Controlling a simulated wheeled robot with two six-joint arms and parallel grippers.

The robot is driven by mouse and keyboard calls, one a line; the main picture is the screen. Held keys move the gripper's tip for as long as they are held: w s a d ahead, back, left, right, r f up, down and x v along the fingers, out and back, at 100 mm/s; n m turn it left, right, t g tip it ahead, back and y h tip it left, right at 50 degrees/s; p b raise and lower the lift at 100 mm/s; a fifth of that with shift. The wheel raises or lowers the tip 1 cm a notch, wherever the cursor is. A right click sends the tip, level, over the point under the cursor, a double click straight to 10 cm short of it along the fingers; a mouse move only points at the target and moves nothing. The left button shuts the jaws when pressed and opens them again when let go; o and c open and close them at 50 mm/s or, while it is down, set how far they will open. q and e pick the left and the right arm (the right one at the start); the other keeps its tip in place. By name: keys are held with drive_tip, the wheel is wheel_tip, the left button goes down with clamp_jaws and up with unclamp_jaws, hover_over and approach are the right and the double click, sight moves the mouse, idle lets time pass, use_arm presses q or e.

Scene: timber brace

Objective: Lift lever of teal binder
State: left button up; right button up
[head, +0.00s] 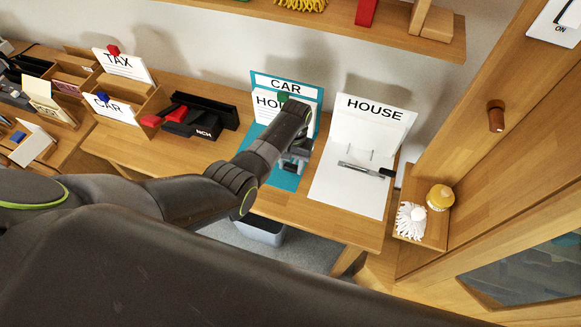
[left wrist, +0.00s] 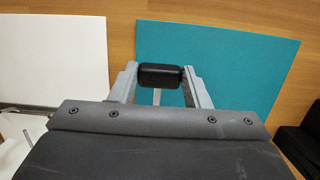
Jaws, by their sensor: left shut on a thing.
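The teal binder (head: 286,180) lies open on the desk, its cover with a CAR label leaning up at the back. A white sheet (head: 266,103) reading "HO" stands against that cover, partly hidden by my arm. My left gripper (head: 296,160) is over the binder's middle. In the left wrist view, my left gripper (left wrist: 160,88) is shut on the black lever tip (left wrist: 160,75), with the teal binder (left wrist: 240,65) behind it. A thin metal rod shows below the tip. The binder's rings are hidden. My right gripper is not in view.
A white HOUSE binder (head: 340,192) lies open just right, with its own metal lever (head: 364,170). A black punch (head: 205,115) and wooden trays (head: 140,105) stand left. A shelf (head: 340,22) hangs above. A grey bin (head: 262,230) stands below the desk.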

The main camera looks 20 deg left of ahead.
sight(295, 161)
use_arm(q)
drive_tip(key=shift+w+r+g, duration=0.4)
drive_tip(key=shift+r+g, duration=0.1)
drive_tip(key=shift+g, duration=0.1)
drive_tip(key=shift+w+r+b, duration=0.6)
drive_tip(key=shift+w+r, duration=0.75)
drive_tip(key=shift+w+r+b, duration=0.45)
drive_tip(key=shift+w+b, duration=0.05)
drive_tip(key=shift+w, duration=0.35)
drive_tip(key=shift+w+r+b, duration=0.3)
drive_tip(key=shift+w+b, duration=0.05)
drive_tip(key=shift+w, duration=0.45)
drive_tip(key=shift+d, duration=0.1)
